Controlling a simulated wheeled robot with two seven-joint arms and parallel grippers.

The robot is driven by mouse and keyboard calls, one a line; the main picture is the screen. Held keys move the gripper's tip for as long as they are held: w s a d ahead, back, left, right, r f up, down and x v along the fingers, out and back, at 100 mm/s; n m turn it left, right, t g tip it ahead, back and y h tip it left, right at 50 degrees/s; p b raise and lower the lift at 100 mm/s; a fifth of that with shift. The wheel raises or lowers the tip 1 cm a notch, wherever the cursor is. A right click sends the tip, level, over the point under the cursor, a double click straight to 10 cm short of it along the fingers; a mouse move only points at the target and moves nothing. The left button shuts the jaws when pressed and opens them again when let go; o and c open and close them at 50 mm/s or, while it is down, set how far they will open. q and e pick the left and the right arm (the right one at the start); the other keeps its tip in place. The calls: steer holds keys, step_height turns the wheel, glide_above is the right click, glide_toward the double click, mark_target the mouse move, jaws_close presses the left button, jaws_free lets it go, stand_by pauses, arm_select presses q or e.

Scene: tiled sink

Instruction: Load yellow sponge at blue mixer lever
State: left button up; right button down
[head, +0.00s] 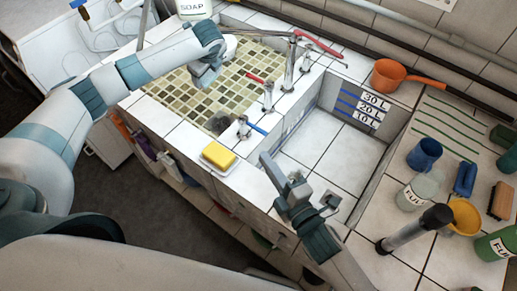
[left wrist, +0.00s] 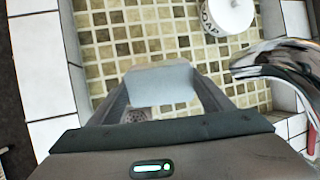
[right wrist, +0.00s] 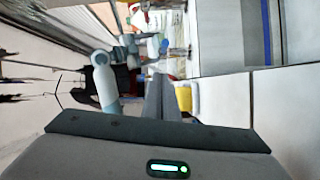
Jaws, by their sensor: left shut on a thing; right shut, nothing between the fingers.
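The yellow sponge (head: 217,155) lies on a white dish (head: 209,165) on the tiled front ledge. It also shows in the right wrist view (right wrist: 183,98), beside the fingers. The blue mixer lever (head: 257,128) sits on a tap just behind and to the right of the sponge. My left gripper (head: 203,83) is over the mosaic basin, shut on a pale grey-blue thing (left wrist: 160,85) that I cannot identify. My right gripper (head: 266,160) is shut and empty, right of the sponge and apart from it, near the front edge of the white basin.
A red lever (head: 256,78) and chrome taps stand on the divider. A soap bottle (head: 193,8) is at the back. The orange pan (head: 390,76), blue mug (head: 424,154), jars and brushes occupy the right counter. The white basin (head: 320,150) looks empty.

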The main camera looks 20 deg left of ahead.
steer(key=shift+w+d+v, duration=0.1)
steer(key=shift+v, duration=0.85)
steer(key=shift+w+d+v, duration=0.15)
steer(key=shift+v, duration=0.8)
arm_select(q)
steer(key=s+d+p, duration=0.1)
steer(key=s+p, duration=0.1)
steer(key=p, duration=0.1)
steer(key=shift+d+r, duration=0.2)
steer(key=shift+d, duration=0.2)
steer(key=s+d+p, duration=0.1)
steer(key=s+p, duration=0.1)
steer(key=s+d+p, duration=0.2)
steer(key=shift+s+d+f, duration=0.1)
steer(key=shift+d+f, duration=0.05)
steer(key=shift+f, duration=0.05)
arm_select(e)
step_height(320, 180, up, 7)
steer(key=shift+r, duration=0.2)
